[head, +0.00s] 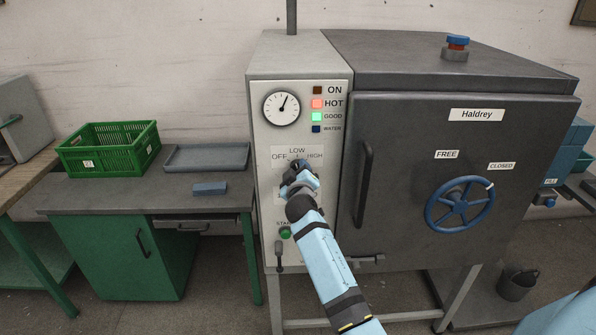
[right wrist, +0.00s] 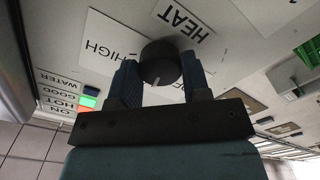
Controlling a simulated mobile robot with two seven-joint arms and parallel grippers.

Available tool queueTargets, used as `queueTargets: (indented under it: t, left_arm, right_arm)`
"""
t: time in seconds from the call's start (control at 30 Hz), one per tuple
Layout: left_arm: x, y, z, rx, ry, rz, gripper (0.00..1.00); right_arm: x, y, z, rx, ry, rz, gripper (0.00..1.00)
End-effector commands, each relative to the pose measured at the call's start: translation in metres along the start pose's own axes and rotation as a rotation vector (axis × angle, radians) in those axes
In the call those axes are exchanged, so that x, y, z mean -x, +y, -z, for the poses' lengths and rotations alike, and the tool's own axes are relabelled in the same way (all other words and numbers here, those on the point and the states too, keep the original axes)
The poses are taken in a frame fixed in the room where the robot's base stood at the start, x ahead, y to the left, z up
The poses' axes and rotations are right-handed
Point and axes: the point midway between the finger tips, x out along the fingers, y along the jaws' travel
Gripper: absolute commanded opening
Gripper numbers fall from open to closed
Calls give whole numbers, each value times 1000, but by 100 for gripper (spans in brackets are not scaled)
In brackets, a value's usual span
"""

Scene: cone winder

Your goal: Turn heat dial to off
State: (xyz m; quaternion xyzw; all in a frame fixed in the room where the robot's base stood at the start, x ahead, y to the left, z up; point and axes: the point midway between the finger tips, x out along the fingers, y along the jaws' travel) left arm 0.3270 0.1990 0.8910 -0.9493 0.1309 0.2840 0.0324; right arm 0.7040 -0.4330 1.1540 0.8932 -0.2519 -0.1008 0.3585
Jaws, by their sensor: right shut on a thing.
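The heat dial (right wrist: 160,62) is a round black knob with a short pale mark. It sits between the fingers of my right gripper (right wrist: 162,84) in the right wrist view, and the gripper is shut on it. The mark faces toward the palm; its exact setting is hard to tell. HIGH (right wrist: 106,46) and HEAT (right wrist: 182,18) show on the plate, another label is partly hidden. In the head view my right gripper (head: 300,168) covers most of the dial, below OFF, LOW and HIGH on the label plate (head: 297,152). My left gripper is not in view.
Above the dial are a round gauge (head: 282,108) and lamps; the HOT lamp (head: 317,104) and GOOD lamp (head: 317,117) are lit. The grey door (head: 400,125) with a blue handwheel (head: 460,204) stands right. A green crate (head: 110,148) and grey tray (head: 206,157) are on the left bench.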

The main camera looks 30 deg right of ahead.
Motion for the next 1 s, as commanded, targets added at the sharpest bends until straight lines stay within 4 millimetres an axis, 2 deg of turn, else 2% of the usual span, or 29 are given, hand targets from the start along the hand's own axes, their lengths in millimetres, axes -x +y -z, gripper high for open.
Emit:
queueTargets:
  t: [0.6, 1.0]
  left_arm:
    - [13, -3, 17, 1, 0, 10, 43]
    - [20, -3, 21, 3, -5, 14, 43]
  right_arm:
    - [-1, 5, 2, 563, 0, -4, 20]
    - [-1, 5, 2, 778, 0, -5, 20]
